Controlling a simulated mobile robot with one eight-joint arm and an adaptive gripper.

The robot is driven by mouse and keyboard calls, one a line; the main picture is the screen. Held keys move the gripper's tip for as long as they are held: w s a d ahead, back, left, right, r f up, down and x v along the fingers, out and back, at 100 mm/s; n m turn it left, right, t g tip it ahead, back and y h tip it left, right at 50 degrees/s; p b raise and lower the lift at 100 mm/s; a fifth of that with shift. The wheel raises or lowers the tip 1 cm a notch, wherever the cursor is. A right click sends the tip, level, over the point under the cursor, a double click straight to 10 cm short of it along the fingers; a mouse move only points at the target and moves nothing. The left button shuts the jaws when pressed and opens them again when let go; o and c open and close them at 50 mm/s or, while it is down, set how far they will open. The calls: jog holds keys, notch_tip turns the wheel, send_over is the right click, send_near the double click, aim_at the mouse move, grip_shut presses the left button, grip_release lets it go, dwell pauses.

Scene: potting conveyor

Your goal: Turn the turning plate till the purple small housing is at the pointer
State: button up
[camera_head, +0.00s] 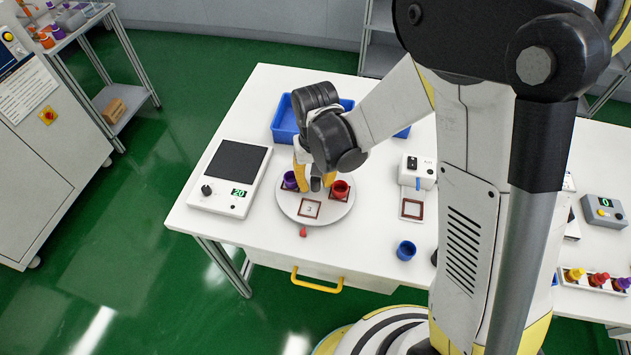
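The round turning plate (333,214) lies on the white table with framed places on it. The purple small housing (290,180) stands upright on its left side, and a red housing (340,188) on its right side. An empty framed place (309,209) is at the plate's front. The red pointer (303,232) is at the front edge, beside the empty place. My gripper (315,184) points down over the plate between the two housings. Its yellow fingers are apart, on either side of a dark central knob (316,184). Whether they touch the knob is not clear.
A blue bin (284,124) is behind my gripper. A white device (417,172) and a blue cup (405,250) stand to the right. The table's front edge is close to the pointer.

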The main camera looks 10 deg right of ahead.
grip_shut()
jog(key=shift+n, duration=0.6)
jog(key=shift+n+b, duration=0.6)
jog(key=shift+n, duration=1.1)
jog(key=shift+n+b, duration=0.4)
jog(key=shift+n, duration=1.7)
jog(key=shift+n+b, duration=0.3)
jog(key=shift+n, duration=4.3)
